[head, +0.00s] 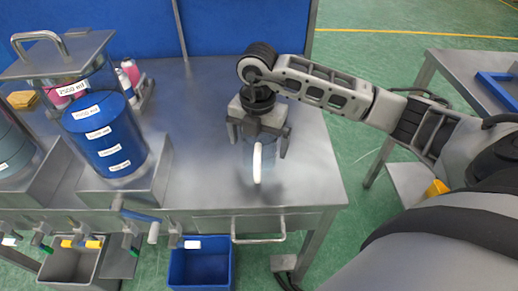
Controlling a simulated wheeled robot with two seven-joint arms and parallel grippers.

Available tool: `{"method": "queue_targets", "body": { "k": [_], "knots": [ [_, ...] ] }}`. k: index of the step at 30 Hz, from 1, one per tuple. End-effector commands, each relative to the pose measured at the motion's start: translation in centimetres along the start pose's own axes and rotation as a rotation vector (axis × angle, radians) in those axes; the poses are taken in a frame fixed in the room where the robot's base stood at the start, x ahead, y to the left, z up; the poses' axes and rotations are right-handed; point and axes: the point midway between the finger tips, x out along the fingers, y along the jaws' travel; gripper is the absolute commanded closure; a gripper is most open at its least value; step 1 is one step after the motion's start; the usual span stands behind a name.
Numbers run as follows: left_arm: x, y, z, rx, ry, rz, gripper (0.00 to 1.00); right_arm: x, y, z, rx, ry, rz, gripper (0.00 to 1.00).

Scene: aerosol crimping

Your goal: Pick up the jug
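The jug (257,163) stands upright on the steel table, its white handle facing me. Its body looks clear or grey and is mostly hidden under my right gripper. My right gripper (258,143) points down over the jug from above, with its two fingers spread apart, one to the left and one to the right of the jug's top. A gap seems to show between the fingers and the jug, though contact is hard to judge. My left gripper is not in view.
On the left, a large blue cylindrical tank (105,140) with volume labels stands in a steel holder. Pink bottles (130,70) sit behind it. The steel table (310,185) is clear around the jug.

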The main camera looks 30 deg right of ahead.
Motion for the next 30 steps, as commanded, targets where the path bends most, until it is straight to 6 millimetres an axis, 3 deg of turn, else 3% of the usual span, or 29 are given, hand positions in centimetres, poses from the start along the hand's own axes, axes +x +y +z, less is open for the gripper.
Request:
{"method": "queue_targets", "body": {
  "k": [2, 7, 8, 20, 26, 30],
  "knots": [
    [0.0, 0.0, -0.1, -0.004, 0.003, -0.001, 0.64, 0.0, 0.0, 0.0, 0.000, 0.000, 0.000, 0.01],
    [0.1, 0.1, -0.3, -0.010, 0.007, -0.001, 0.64, 0.0, 0.0, 0.0, 0.000, 0.001, 0.000, 0.46],
    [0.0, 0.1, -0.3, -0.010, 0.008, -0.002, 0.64, 0.0, 0.0, 0.0, 0.000, 0.001, 0.000, 0.50],
    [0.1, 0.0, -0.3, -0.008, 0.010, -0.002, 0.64, -0.5, 0.1, 0.0, 0.000, 0.000, 0.003, 0.50],
    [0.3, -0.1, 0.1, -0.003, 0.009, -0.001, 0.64, -2.9, 0.1, 0.1, 0.000, -0.003, 0.005, 0.50],
    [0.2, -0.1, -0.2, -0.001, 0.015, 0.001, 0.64, -5.6, -0.1, -2.0, -0.007, -0.002, 0.007, 0.50]
  ]
}}
